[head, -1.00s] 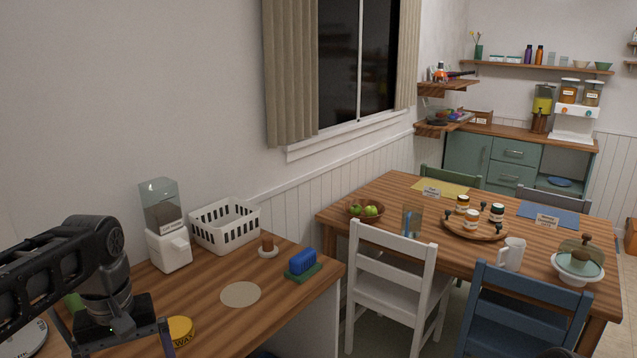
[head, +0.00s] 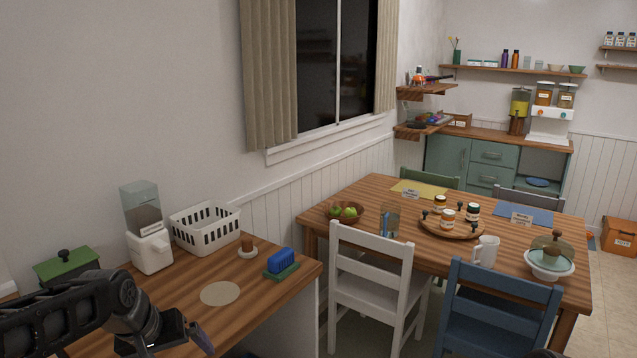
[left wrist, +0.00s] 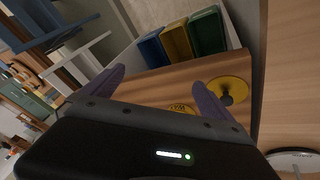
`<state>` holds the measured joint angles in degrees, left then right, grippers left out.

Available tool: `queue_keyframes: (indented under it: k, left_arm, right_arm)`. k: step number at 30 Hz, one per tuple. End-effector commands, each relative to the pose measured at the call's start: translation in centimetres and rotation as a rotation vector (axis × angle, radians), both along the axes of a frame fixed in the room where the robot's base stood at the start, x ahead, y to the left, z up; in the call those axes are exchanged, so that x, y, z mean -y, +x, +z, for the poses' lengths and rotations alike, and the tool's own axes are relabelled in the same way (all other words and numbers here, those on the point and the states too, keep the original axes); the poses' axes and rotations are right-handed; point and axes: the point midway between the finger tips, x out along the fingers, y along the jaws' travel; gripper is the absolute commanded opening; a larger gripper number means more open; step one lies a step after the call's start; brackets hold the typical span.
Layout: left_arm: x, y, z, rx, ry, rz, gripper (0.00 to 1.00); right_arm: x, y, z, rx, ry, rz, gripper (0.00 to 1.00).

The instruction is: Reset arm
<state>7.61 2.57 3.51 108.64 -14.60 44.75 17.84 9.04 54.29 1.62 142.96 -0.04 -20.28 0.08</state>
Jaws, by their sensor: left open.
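My left gripper (left wrist: 156,80) is open, with its two purple-grey fingers apart and nothing between their tips. In the head view its arm comes in from the lower left, and one finger (head: 201,341) shows low above the wooden counter (head: 262,302). In the left wrist view a yellow tin marked WAX (left wrist: 182,108) lies beyond the gripper body, partly hidden by it. A yellow round piece with a dark knob (left wrist: 228,90) lies near the right finger. My right gripper is in neither view.
Blue, yellow and green bins (left wrist: 178,42) show in the wrist view. A white chair (head: 370,285) stands right of the counter.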

Motion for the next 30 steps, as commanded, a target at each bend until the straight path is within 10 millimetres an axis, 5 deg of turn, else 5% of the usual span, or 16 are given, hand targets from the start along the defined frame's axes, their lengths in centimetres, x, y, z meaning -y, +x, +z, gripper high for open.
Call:
queue_keyframes:
  k: [4, 8, 11, 15, 22, 25, 30]
  left_arm:
    - [4.6, 1.7, -7.7, 0.064, -0.047, -0.091, 0.98]
    - [9.4, 0.2, -16.8, 0.093, -0.093, -0.147, 0.98]
    - [12.5, -3.4, -23.5, 0.072, -0.117, -0.168, 0.98]
    - [15.9, -11.2, -31.0, -0.024, -0.143, -0.182, 0.98]
    - [19.0, -22.6, -36.6, -0.247, -0.188, -0.21, 0.98]
    - [19.6, -24.8, -37.6, -0.298, -0.199, -0.223, 0.98]
    - [19.8, -25.5, -38.0, -0.315, -0.204, -0.226, 0.98]
  right_arm:
    - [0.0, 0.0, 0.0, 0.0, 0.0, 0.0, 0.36]
    - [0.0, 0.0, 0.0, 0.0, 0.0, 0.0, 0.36]
    - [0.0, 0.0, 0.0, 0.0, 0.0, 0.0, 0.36]
    - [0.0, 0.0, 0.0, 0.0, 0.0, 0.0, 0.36]
    - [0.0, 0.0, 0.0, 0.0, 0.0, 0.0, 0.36]
    - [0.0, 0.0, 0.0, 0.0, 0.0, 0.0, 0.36]
    - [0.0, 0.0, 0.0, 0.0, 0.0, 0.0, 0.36]
